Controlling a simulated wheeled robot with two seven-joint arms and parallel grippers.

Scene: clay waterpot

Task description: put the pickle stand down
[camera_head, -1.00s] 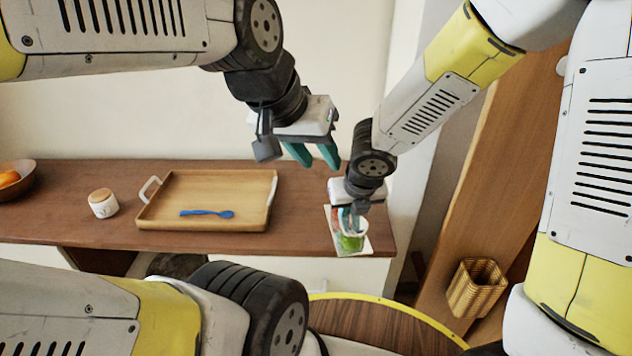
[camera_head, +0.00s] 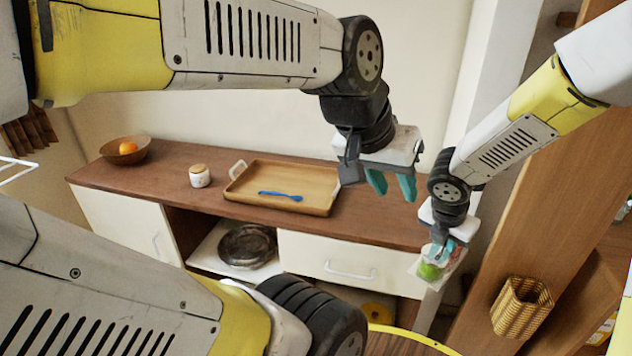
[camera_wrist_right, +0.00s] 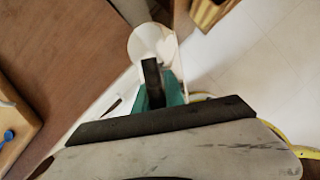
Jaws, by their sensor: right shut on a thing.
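The pickle stand (camera_head: 432,267) shows as a small green jar-like thing with a pale flat piece around it. My right gripper (camera_head: 440,247) is shut on it from above and partly hides it. In the head view it appears by the counter's right front corner; whether it touches anything is unclear. In the right wrist view, a white round part (camera_wrist_right: 148,40) lies just beyond my teal fingers (camera_wrist_right: 160,92), beside the counter's edge with pale floor to its right. My left gripper (camera_head: 391,185) is open and empty above the counter, its teal fingers apart.
The brown counter (camera_head: 365,226) carries a wooden tray (camera_head: 250,190) with a blue spoon (camera_head: 280,196), a lidded white jar (camera_head: 200,176) and a fruit bowl (camera_head: 122,153). A dark pan (camera_head: 245,246) sits on a shelf below. A wicker basket (camera_head: 521,306) hangs at right.

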